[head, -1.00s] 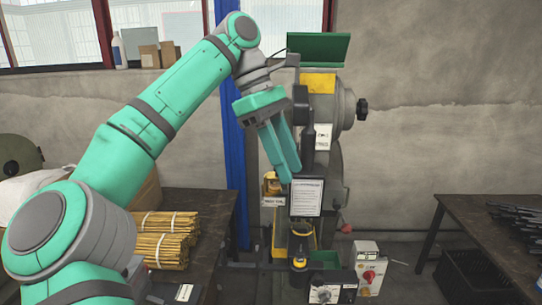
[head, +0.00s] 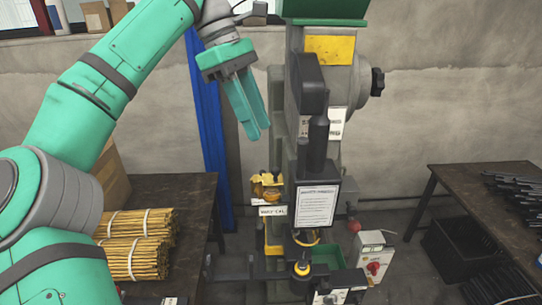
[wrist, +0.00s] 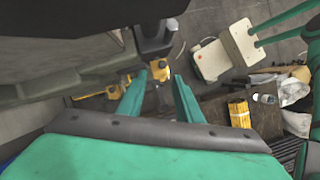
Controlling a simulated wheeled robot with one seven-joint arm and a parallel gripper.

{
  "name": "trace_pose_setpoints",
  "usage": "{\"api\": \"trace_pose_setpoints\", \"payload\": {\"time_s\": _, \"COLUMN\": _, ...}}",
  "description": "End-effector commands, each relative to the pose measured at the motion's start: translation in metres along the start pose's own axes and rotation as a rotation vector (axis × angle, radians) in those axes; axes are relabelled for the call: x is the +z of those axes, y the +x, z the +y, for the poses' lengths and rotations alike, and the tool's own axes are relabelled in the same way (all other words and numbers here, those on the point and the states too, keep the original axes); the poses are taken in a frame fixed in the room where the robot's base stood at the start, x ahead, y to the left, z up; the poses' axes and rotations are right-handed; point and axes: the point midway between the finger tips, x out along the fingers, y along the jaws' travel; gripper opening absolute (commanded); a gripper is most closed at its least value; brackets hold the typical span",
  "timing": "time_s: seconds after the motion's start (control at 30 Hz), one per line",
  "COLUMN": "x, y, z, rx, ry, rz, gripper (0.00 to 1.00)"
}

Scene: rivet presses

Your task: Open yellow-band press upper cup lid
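The press (head: 292,160) is a tall grey machine with a yellow panel (head: 330,50) near its top. A dark green tray-like part (head: 322,8) sits above the panel, cut by the upper picture edge; I cannot tell whether it is the upper cup lid. No cup lid is clearly visible. My gripper (head: 256,136) points downward just left of the press's upper body, apart from the dark front parts in the picture. In the wrist view my gripper (wrist: 160,80) has its two fingers spread with nothing between them.
A printed sheet (head: 316,206) and a black-and-yellow part (head: 302,268) are on the press's lower front. A dark table with bundled sticks (head: 136,258) is at left. Another table (head: 470,195) stands right, with a black crate below. A control box (head: 372,256) stands beside the press.

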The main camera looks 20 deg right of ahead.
Motion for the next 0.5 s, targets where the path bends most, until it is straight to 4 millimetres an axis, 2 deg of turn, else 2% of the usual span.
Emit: {"api": "trace_pose_setpoints", "payload": {"time_s": 0.5, "x": 0.001, "y": 0.075, "z": 0.0, "rx": -0.001, "ry": 0.003, "rz": 0.0, "gripper": 0.32}}
